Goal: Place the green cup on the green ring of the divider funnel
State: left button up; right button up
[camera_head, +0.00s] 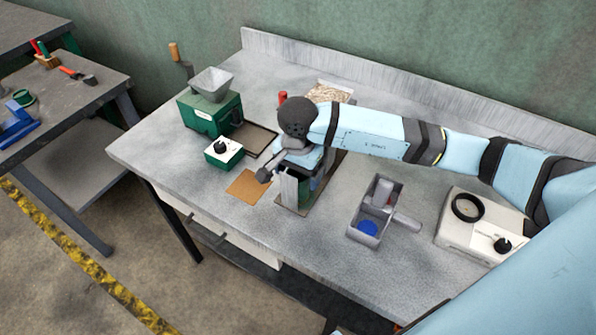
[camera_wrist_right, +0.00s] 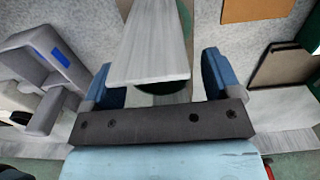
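My right gripper (camera_head: 285,165) is over the middle of the bench, its fingers partly hidden by the wrist. In the right wrist view my gripper (camera_wrist_right: 158,85) has its fingers wide apart, with a long pale grey slab (camera_wrist_right: 155,50) between them in the picture. A dark green rounded edge (camera_wrist_right: 165,88) shows under the slab's end; I cannot tell whether it is the green cup. A grey upright stand with green parts (camera_head: 318,187) is just below the gripper. I cannot make out the divider funnel's green ring. My left gripper is not in view.
A grey box with blue and red parts (camera_head: 350,231) stands right of the stand. A white device with a black ring (camera_head: 452,229) is at the right. A green machine (camera_head: 209,117), control box (camera_head: 224,153) and brown mat (camera_head: 247,187) are at the left. The front middle is clear.

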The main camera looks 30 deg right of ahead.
jog(key=shift+r, duration=0.1)
notch_tip(320, 180, up, 12)
jog(key=shift+r+b, duration=0.15)
jog(key=shift+b, duration=0.25)
dwell(0.6)
